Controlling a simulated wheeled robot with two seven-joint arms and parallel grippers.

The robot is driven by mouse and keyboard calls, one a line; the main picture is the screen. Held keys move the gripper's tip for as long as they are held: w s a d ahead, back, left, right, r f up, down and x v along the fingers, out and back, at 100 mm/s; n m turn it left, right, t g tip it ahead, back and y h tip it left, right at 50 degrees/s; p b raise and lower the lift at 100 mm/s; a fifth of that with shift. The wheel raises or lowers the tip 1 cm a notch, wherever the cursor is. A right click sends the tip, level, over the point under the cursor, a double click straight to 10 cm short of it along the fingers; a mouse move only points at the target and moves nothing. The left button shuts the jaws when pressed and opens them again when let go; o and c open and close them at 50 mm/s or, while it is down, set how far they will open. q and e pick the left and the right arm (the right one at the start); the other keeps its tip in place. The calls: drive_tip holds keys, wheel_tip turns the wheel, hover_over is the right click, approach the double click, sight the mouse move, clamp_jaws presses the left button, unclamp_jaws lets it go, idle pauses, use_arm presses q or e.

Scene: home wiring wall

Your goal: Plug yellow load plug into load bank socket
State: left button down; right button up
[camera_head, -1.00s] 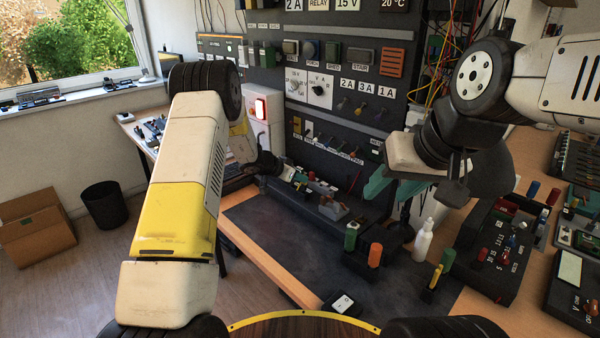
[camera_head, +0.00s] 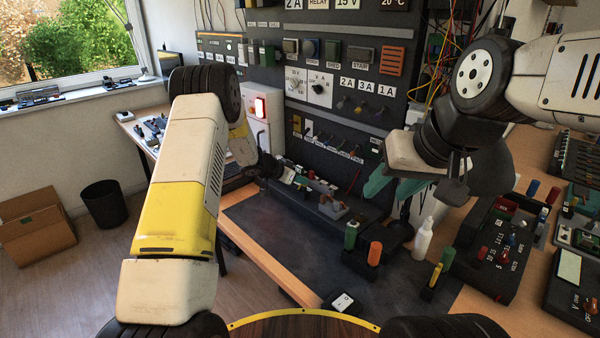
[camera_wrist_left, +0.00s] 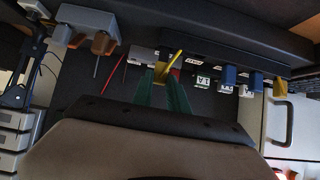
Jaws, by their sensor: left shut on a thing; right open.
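My left gripper (camera_wrist_left: 162,80) is shut on the yellow load plug (camera_wrist_left: 160,71) in the left wrist view. Its green fingers stand close on both sides of the plug, and a yellow lead (camera_wrist_left: 176,60) rises beside it. A grey block (camera_wrist_left: 144,56) lies just beyond the fingertips. I cannot tell whether it is the load bank socket or whether the plug touches it. In the head view the left hand (camera_head: 268,166) is low before the wall panel, and the held plug is too small to make out. My right gripper (camera_head: 393,188) is open and empty above the bench, its teal fingers apart.
Blue plugs (camera_wrist_left: 229,76) and another yellow piece (camera_wrist_left: 280,88) sit right of the left fingers. A grey block with brown parts (camera_wrist_left: 88,27) is at left. Green and orange cylinders (camera_head: 375,254) and a white bottle (camera_head: 424,238) stand on the dark mat (camera_head: 300,260).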

use_arm(q)
drive_tip(key=shift+f, duration=1.05)
drive_tip(key=c, duration=1.2)
unclamp_jaws()
drive_tip(key=shift+a, duration=0.1)
drive_tip(key=v, duration=0.7)
drive_tip(key=shift+s+r, duration=0.2)
drive_tip(key=shift+r, duration=0.05)
drive_tip(key=shift+a, duration=0.15)
